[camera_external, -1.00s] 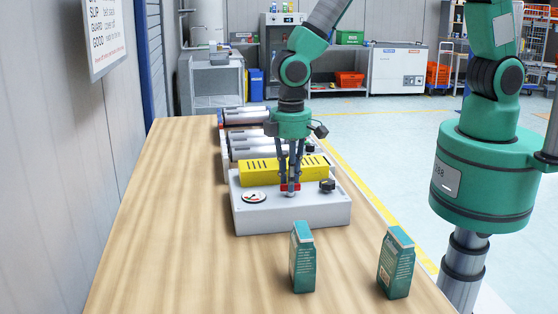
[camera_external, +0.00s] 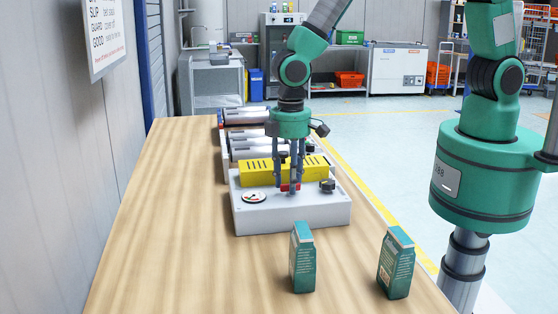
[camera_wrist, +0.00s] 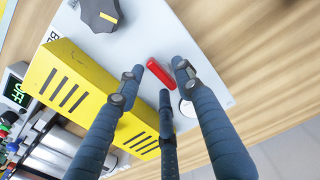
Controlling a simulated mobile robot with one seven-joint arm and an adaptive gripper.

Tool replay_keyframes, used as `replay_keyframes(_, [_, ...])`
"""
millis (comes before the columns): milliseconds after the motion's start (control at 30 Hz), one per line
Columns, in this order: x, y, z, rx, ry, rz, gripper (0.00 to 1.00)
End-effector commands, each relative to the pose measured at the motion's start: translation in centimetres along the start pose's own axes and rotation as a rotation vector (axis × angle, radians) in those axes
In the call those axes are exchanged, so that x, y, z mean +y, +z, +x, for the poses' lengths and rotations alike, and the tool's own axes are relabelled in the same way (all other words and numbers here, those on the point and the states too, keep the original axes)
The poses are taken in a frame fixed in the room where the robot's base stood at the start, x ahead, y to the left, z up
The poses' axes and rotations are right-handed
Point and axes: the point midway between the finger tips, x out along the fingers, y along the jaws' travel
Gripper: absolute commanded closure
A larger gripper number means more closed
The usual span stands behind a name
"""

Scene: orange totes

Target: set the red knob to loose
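The red knob (camera_external: 287,187) sits on the top of a light grey box (camera_external: 290,216), between a round gauge and a black knob. In the wrist view the red knob (camera_wrist: 160,74) is a narrow red bar lying at a slant. My gripper (camera_external: 289,190) points down over it, and its three dark fingers (camera_wrist: 160,77) stand spread around the knob, with gaps visible beside it. The gripper looks open and holds nothing. The fingers partly hide the knob in the external view. I cannot read any setting marks by the knob.
A yellow slotted block (camera_external: 262,174) stands behind the knob on the box. The black knob (camera_external: 327,185) is right of it, the gauge (camera_external: 254,197) left. Two teal cartons (camera_external: 303,262) (camera_external: 397,265) stand in front. The wooden table (camera_external: 165,220) is clear at left.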

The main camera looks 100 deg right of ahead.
Motion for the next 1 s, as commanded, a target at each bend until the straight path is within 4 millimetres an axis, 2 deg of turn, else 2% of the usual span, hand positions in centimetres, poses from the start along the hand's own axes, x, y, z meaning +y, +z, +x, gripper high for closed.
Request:
replay_keyframes(233, [0.0, 0.0, -0.3, 0.000, 0.000, 0.000, 0.65])
replay_keyframes(433, [0.0, -0.1, -1.8, 0.002, 0.000, 0.000, 0.65])
replay_keyframes(1000, [0.0, -0.1, -10.3, 0.001, 0.000, 0.000, 0.65])
